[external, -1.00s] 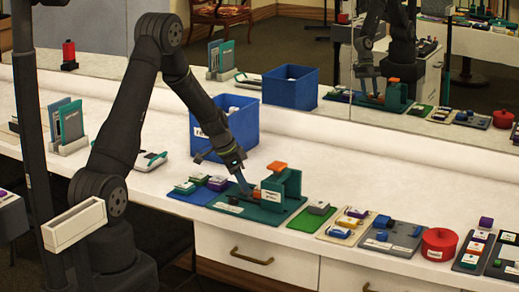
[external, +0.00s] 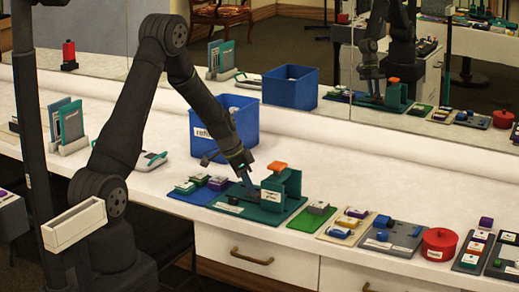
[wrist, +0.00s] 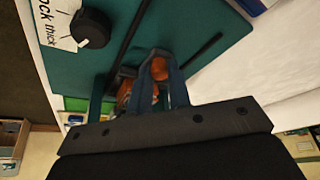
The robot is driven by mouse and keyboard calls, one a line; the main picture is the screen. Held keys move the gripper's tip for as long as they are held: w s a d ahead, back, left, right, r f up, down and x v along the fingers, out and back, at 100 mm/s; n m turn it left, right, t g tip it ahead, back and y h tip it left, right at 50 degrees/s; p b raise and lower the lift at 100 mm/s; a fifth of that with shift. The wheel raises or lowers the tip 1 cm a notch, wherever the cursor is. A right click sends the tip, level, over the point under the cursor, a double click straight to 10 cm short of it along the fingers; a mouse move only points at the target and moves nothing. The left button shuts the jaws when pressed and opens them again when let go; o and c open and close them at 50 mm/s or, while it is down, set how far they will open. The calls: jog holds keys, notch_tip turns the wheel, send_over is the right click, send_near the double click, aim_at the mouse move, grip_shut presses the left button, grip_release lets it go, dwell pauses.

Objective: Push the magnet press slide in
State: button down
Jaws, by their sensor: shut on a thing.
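The magnet press (external: 293,186) is a teal block with an orange top (external: 277,167) and a white label, on a teal base plate. My gripper (external: 251,190) is low over the plate, at the press's left side and close to it. In the wrist view my blue fingers (wrist: 160,90) are shut on the orange slide knob (wrist: 161,68), which shows between them. A second orange part (wrist: 125,92) shows beside the fingers. The teal base (wrist: 125,28) carries dark rails and a black knob (wrist: 91,28). The slide's inner end is hidden.
A blue bin (external: 243,125) stands behind my gripper. A blue mat (external: 185,196) with small blocks lies to the left, and a green mat (external: 309,221) lies to the right. A red round tin (external: 439,243) is farther right. A mirror lines the back.

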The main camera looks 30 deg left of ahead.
jog(key=shift+d, duration=1.3)
jog(key=c, duration=1.3)
grip_release()
jog(key=shift+d, duration=0.1)
jog(key=shift+c, duration=0.2)
jog(key=v, duration=1.7)
jog(key=shift+r, duration=0.2)
jog(key=x, duration=1.7)
jog(key=shift+f, duration=0.2)
